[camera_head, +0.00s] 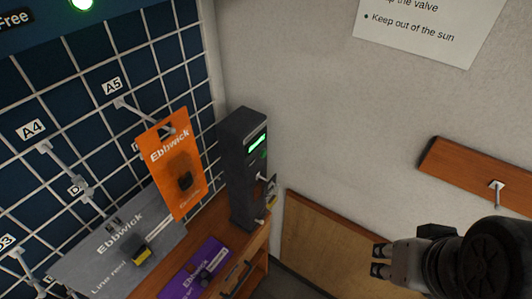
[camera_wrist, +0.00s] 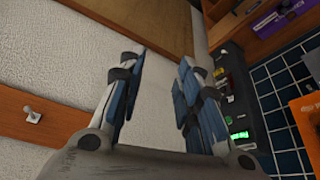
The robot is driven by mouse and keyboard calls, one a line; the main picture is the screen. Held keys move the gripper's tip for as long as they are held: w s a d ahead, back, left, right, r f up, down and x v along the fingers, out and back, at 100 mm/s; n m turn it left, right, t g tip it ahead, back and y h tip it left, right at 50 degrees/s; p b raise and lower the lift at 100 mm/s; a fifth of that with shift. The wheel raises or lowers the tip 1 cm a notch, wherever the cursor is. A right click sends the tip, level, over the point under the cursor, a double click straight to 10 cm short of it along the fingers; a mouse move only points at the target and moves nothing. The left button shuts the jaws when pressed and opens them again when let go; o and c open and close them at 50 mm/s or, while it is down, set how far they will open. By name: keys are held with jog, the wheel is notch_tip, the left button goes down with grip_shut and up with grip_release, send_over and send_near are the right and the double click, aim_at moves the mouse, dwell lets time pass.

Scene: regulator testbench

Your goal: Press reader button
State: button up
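The reader is a tall dark grey box (camera_head: 242,170) standing on the wooden cabinet by the corner, with a lit green display (camera_head: 257,140) near its top. A small green patch (camera_head: 263,155) sits below the display; I cannot tell whether it is the button. In the wrist view the reader (camera_wrist: 240,105) is at the right, partly behind a finger, with its green display (camera_wrist: 238,135) showing. My gripper (camera_head: 378,260) is to the right of the reader in the head view, clear of it. In the wrist view its fingers (camera_wrist: 160,60) are apart with nothing between them.
An orange Ebbwick package (camera_head: 172,165) hangs on the blue grid wall beside the reader. A grey package (camera_head: 105,255) and a purple one (camera_head: 195,272) are lower left. A wooden rail with a peg (camera_head: 480,175) is on the right wall. A wooden panel (camera_head: 325,245) leans below.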

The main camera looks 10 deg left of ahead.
grip_shut()
dwell(0.4)
dwell(1.3)
